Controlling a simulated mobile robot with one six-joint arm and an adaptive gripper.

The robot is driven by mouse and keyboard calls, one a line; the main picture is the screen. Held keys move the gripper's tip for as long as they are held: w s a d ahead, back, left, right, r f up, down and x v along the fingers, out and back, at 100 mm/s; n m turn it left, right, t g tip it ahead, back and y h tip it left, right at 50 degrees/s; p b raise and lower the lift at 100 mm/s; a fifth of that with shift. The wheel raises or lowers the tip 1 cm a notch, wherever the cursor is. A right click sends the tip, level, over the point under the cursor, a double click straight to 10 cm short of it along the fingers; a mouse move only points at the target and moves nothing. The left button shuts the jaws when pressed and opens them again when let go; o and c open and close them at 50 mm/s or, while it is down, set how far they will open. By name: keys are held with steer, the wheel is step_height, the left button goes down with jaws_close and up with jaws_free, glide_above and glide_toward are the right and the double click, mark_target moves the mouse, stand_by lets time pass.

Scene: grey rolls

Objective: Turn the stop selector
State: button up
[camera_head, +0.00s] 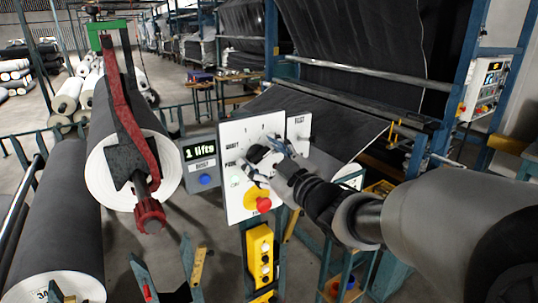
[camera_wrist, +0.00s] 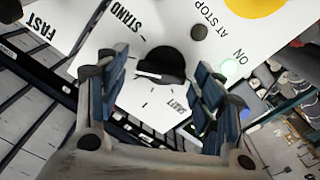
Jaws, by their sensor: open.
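The selector (camera_wrist: 163,66) is a round black knob with a raised grip bar and a white line, on a white panel; the line points left in the wrist view. Tick marks and the words STAND and FAST are printed around it. In the head view the knob (camera_head: 257,153) is partly covered by my fingers. My gripper (camera_wrist: 160,72) is open, with one blue-padded finger on each side of the knob. I see a gap between each finger and the knob in the wrist view; I cannot tell how far the tips are from the panel.
The panel (camera_head: 236,203) also carries a red mushroom button (camera_head: 263,204) on a yellow disc and a lit green lamp (camera_wrist: 229,67). A display (camera_head: 198,153) reading "1 lifts" with a blue button stands left. A large grey roll (camera_head: 101,150) hangs further left.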

steer(key=v, duration=1.2)
